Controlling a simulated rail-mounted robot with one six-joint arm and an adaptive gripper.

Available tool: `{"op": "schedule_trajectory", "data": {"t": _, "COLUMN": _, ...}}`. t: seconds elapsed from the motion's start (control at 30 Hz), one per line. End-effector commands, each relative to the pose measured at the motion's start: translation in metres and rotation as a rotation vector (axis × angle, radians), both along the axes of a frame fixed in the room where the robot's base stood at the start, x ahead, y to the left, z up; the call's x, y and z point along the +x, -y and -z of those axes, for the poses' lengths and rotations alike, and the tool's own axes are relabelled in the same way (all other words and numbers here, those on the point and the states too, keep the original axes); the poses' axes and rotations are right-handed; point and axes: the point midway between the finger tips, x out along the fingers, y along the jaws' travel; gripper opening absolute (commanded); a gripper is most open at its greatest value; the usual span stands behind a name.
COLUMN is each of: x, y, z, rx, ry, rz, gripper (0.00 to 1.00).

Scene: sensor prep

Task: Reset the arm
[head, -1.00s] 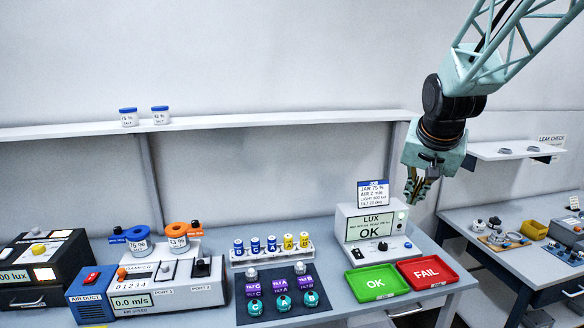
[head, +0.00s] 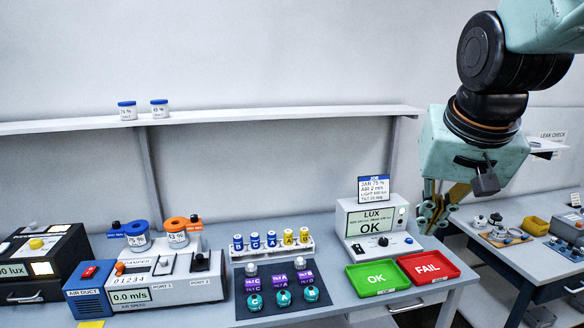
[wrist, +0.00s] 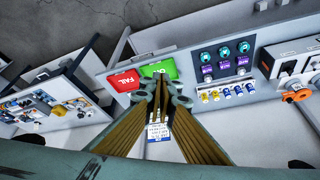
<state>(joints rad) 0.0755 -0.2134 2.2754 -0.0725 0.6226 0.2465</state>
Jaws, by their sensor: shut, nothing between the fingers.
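My gripper (head: 436,216) hangs at the right in the head view, in the air beside the lux meter and above the red FAIL tray. Its fingers are shut and empty. In the wrist view my gripper (wrist: 162,85) shows its fingertips together, in front of the job card and near the trays. The lux meter (head: 378,228) reads OK, with the job card (head: 373,188) standing behind it. The meter is mostly hidden behind the fingers in the wrist view.
The green OK tray (head: 377,279) and red FAIL tray (head: 428,267) lie in front of the meter. A rack of vials (head: 272,247), several sensors on a dark mat (head: 281,290) and the air duct unit (head: 150,285) stand left. A shelf (head: 220,117) runs behind. A second table (head: 530,255) is right.

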Motion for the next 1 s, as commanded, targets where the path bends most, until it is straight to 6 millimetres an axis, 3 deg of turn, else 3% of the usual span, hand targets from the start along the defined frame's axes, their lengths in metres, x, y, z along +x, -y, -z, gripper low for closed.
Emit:
{"op": "schedule_trajectory", "data": {"t": 0.43, "x": -0.1, "y": -0.024, "z": 0.011, "rx": -0.015, "ry": -0.047, "rz": -0.1, "gripper": 0.0}}
{"op": "schedule_trajectory", "data": {"t": 1.0, "x": -0.219, "y": -0.046, "z": 0.044, "rx": -0.029, "ry": -0.106, "rz": -0.232, "gripper": 0.0}}
